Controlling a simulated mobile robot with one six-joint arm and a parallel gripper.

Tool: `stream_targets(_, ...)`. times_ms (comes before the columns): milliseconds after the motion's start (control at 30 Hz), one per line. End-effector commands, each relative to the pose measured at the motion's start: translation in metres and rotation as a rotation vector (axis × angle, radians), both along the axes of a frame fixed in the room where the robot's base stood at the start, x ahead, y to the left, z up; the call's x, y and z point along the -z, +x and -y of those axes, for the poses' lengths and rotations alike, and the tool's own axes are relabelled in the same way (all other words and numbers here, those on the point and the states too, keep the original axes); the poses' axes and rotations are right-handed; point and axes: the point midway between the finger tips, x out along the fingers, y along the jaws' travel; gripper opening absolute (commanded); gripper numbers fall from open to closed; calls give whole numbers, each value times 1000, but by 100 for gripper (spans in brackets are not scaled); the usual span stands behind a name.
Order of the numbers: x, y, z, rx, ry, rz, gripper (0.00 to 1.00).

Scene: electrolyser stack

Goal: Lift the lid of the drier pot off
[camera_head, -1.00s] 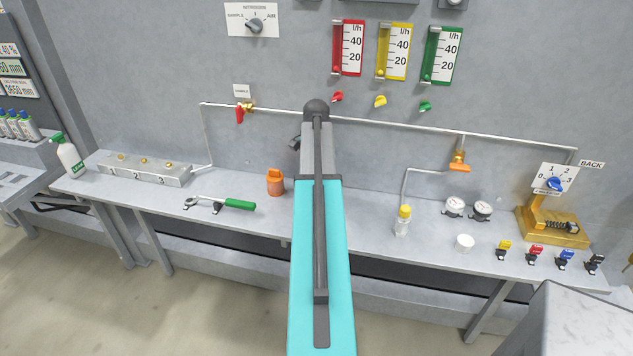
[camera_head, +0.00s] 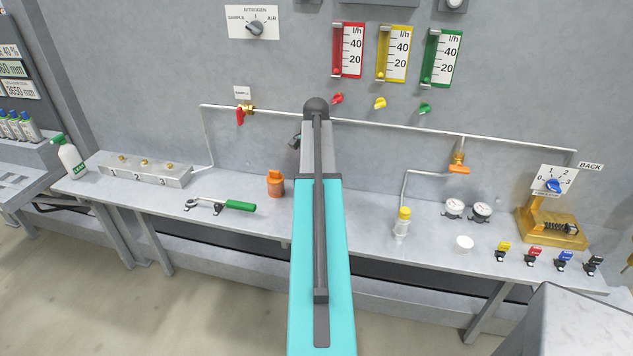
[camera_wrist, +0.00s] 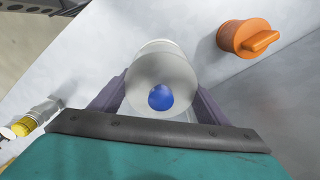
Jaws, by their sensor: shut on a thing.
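In the wrist view my gripper (camera_wrist: 161,84) has its two dark fingers on either side of a round, pale grey lid (camera_wrist: 155,70) with a blue spot or knob at its middle, and is shut on it. A paler rounded edge shows behind the lid, probably the drier pot (camera_wrist: 160,44). I cannot tell whether lid and pot touch or are apart. In the head view my own arm hides the gripper, the lid and the pot.
An orange-topped container (camera_head: 275,184) stands left of my arm, and close by in the wrist view (camera_wrist: 246,38). A green-handled tool (camera_head: 228,204) lies left. Pipework (camera_head: 400,124) runs along the wall behind.

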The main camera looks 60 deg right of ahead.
Motion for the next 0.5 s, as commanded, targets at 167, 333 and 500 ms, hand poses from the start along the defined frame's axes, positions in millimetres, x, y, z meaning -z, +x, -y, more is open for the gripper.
stream_targets(167,-6,0,0,0,0,0,42)
stream_targets(333,-10,-1,1,1,0,0,42)
stream_targets(500,-15,-1,1,1,0,0,42)
